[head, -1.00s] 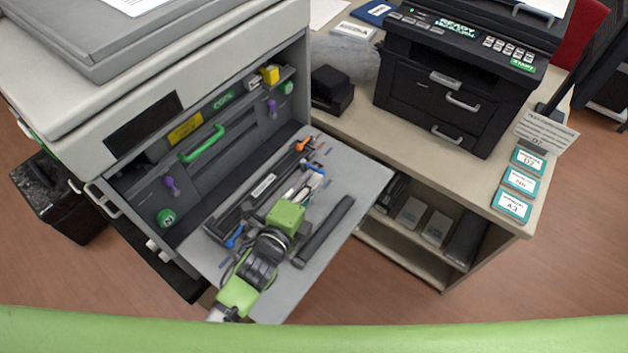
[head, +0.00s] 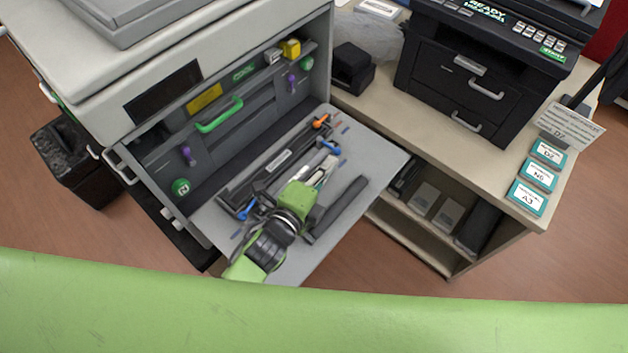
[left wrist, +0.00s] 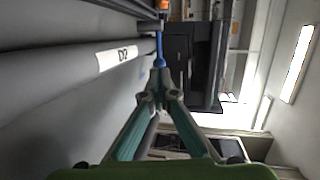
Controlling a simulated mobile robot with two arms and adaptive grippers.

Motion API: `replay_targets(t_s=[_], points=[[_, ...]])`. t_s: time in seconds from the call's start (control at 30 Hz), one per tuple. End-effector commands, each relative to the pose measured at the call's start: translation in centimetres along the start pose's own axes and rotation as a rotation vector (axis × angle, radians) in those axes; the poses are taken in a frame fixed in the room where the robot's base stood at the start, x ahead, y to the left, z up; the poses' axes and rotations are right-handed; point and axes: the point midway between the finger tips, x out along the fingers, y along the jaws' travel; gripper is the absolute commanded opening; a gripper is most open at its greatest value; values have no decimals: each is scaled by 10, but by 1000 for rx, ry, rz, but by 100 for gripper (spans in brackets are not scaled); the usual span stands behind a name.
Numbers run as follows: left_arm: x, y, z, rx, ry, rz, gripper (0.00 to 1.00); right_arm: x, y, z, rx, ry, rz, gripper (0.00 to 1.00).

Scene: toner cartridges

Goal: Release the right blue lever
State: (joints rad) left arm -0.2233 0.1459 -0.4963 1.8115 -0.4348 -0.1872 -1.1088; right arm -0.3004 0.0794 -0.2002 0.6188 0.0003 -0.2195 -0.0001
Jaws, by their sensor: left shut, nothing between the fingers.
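A dark toner cartridge (head: 275,165) lies on the grey open door (head: 375,165) of the large printer. The right blue lever (head: 329,146) is at its far right end, below an orange tab (head: 321,122). A left blue lever (head: 246,209) is at its near left end. My left gripper (head: 327,166) is over the door, its tips just short of the right blue lever and apart from it as far as I can tell. In the left wrist view the fingers (left wrist: 159,97) are shut and empty, with the blue lever (left wrist: 159,50) straight beyond them. My right gripper is not in view.
A loose dark tube (head: 340,208) lies on the door beside my left gripper. The printer's inner panel has a green handle (head: 219,115) and purple knobs. A desk (head: 400,115) with a black printer (head: 470,80) stands to the right.

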Motion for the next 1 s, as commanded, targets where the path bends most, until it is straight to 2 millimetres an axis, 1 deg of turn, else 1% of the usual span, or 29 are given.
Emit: replay_targets(t_s=[0.03, 0.2, 0.3, 0.4, 0.5, 0.63, 1.0], points=[[-12, 1, 0, 0, 1, 3, 0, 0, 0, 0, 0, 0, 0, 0], [-48, 2, 0, -2, 0, 3, 0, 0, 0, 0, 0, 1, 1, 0], [-66, 1, 0, -2, 1, 3, 0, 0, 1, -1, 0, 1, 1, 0], [-80, 1, 0, -2, 0, 3, 0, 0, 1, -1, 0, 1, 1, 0], [-89, 0, 0, -2, 0, 1, 0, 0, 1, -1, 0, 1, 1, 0], [-95, 0, 0, -2, 0, 1, 0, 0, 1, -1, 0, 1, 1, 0], [-95, -1, 0, 2, 1, -3, 0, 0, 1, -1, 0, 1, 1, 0]])
